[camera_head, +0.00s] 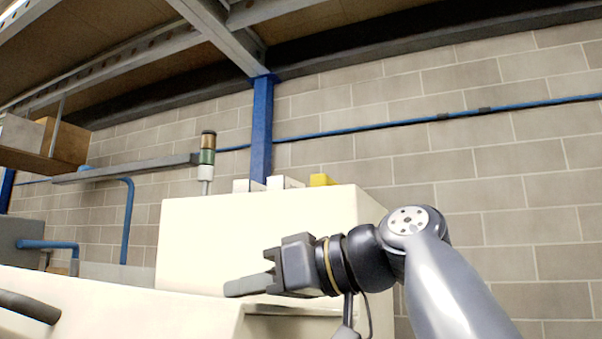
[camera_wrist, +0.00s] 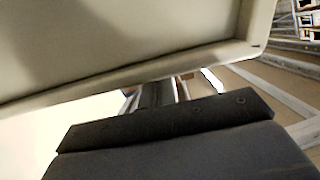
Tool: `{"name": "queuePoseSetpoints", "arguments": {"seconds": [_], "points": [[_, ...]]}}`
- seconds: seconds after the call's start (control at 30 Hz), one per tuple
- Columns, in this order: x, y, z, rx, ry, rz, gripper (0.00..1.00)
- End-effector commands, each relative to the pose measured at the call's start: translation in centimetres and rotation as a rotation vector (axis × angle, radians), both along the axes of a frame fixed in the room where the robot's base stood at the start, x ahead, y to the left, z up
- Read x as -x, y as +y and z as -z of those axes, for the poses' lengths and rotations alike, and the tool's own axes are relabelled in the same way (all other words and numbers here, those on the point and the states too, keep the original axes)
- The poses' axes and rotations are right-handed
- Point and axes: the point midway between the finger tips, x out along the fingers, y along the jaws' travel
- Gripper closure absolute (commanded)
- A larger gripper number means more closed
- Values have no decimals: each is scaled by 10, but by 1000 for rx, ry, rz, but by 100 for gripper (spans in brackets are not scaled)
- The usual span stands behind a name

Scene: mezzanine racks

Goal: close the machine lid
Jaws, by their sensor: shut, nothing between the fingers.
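The machine (camera_head: 260,230) is a cream body with a tall upright block behind and a broad cream panel (camera_head: 130,310) low at the left. A dark bar handle (camera_head: 28,306) sits on that panel, which looks like the lid; I cannot tell its angle for sure. My gripper (camera_head: 236,288) is shut and empty, pointing left in front of the upright block, close to the panel's right end. In the wrist view my gripper (camera_wrist: 158,94) is by the rimmed edge of a pale panel (camera_wrist: 120,40). Whether they touch is hidden.
A signal light (camera_head: 207,160) and a yellow box (camera_head: 322,180) stand at the machine's top. A blue post (camera_head: 262,130) and block wall (camera_head: 450,170) are behind. Shelf boxes (camera_head: 62,140) are at the left. Open space shows above my arm.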

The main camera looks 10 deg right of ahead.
Motion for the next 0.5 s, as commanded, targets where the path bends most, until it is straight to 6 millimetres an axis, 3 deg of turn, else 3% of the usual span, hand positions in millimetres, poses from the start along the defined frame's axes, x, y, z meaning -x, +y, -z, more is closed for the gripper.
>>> {"name": "queuePoseSetpoints", "arguments": {"seconds": [0.03, 0.5], "points": [[2, 2, 21, 12, -18, -2, 100], [11, 6, 114, 125, -211, -1, 100]]}}
